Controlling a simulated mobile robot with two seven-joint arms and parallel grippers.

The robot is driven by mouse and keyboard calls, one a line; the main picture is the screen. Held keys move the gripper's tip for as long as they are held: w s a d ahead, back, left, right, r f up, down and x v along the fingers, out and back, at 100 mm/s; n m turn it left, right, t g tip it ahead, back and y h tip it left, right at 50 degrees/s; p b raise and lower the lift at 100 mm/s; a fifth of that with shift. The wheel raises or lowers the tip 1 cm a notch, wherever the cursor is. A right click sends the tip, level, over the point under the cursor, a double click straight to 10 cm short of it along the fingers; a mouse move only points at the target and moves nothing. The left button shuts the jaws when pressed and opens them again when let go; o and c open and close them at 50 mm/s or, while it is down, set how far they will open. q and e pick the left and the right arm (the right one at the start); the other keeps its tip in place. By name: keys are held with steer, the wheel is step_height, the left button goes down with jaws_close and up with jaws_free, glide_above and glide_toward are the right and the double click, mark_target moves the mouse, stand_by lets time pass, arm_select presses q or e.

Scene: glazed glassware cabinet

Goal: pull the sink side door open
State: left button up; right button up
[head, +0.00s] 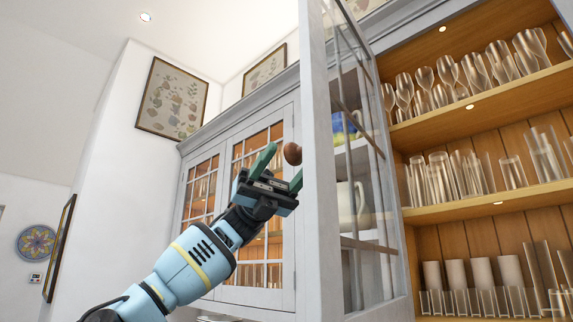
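A glazed grey cabinet door (319,200) stands swung open, seen at a steep angle. A round brown knob (292,153) sticks out from its left face. My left gripper (283,161) is open at the knob, with its green fingers spread. The knob shows at the fingertips, between them in the picture; I cannot tell whether they touch it. The right finger is partly hidden by the door's edge. My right gripper is not in view. The frame does not show which door is the sink side one.
Right of the open door, wooden shelves (470,208) hold several glasses. A white jug (352,204) shows through the door's panes. Closed glazed doors (233,150) stand behind my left gripper. Framed pictures (171,99) hang on the white wall at left.

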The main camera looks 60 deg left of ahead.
arm_select(q)
steer(key=shift+a, duration=0.1)
steer(key=v, duration=0.7)
steer(key=shift+a+f+b, duration=0.2)
steer(key=shift+a+b, duration=0.1)
steer(key=shift+b, duration=0.15)
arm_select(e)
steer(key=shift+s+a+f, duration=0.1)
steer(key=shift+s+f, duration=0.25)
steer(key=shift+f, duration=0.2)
arm_select(q)
steer(key=shift+r, duration=0.1)
